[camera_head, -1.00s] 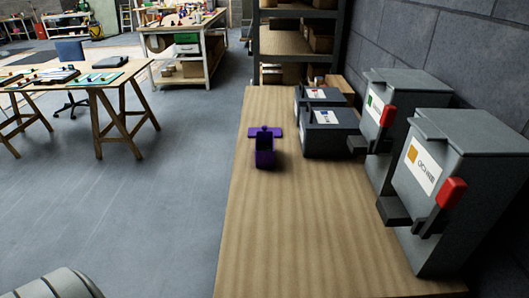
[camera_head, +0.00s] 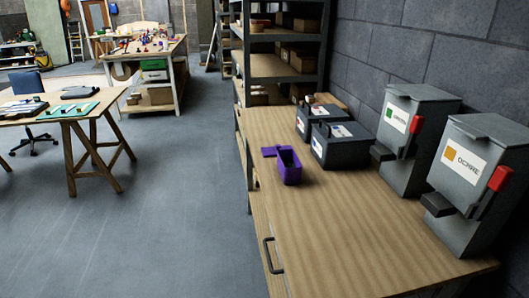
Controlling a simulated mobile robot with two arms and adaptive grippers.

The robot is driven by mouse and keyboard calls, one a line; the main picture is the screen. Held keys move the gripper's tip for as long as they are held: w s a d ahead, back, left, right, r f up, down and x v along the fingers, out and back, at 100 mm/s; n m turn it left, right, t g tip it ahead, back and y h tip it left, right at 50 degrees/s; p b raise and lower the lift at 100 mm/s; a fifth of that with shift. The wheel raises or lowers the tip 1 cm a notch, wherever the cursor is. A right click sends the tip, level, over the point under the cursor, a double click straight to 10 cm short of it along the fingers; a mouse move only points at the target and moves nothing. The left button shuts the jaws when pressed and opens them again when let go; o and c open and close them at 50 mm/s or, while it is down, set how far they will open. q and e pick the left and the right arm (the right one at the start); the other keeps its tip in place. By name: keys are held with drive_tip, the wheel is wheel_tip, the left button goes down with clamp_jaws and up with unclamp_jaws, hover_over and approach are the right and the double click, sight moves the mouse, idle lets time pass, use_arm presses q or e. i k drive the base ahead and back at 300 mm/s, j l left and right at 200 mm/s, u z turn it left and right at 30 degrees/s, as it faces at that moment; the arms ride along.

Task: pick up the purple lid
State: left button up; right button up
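A small purple open-topped box (camera_head: 290,168) stands on the wooden bench top. A flat purple piece (camera_head: 271,151), which looks like the lid, shows at the box's far left edge. I cannot tell whether the two touch. Neither of my grippers is in view.
The wooden bench (camera_head: 345,235) has free room in front of the box. Grey dispensers marked green (camera_head: 397,119) and ochre (camera_head: 465,164), with red levers, stand at right. Two dark bins (camera_head: 342,144) (camera_head: 316,116) sit behind the box. The floor at left (camera_head: 150,235) is clear.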

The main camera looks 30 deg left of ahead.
sight(270, 151)
drive_tip(key=j+z, duration=0.3)
drive_tip(key=j, duration=0.6)
drive_tip(key=k+j+z, duration=0.1)
drive_tip(key=j+z, duration=0.15)
drive_tip(key=j, duration=0.7)
